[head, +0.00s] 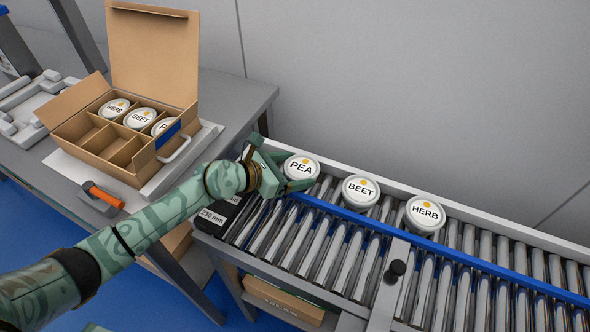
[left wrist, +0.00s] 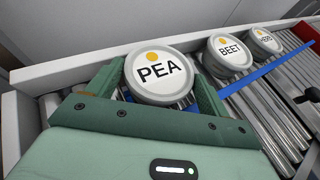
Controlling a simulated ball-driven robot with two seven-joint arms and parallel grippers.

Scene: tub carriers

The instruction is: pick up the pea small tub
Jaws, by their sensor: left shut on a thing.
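The pea small tub (head: 301,168) has a white round lid with PEA and an orange dot, and is at the left end of the roller conveyor. My left gripper (head: 300,174) is shut on it, one finger on each side. In the left wrist view the pea tub (left wrist: 160,76) sits between the green fingers (left wrist: 158,90), its lid facing up. I cannot tell whether its base touches the rollers. My right gripper is not in view.
A beet tub (head: 361,190) and a herb tub (head: 425,214) stand to the right on the conveyor, behind a blue rail (head: 400,235). An open cardboard carrier (head: 98,153) on the grey table (head: 232,98) holds herb, beet and a partly hidden tub; several front cells are empty.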

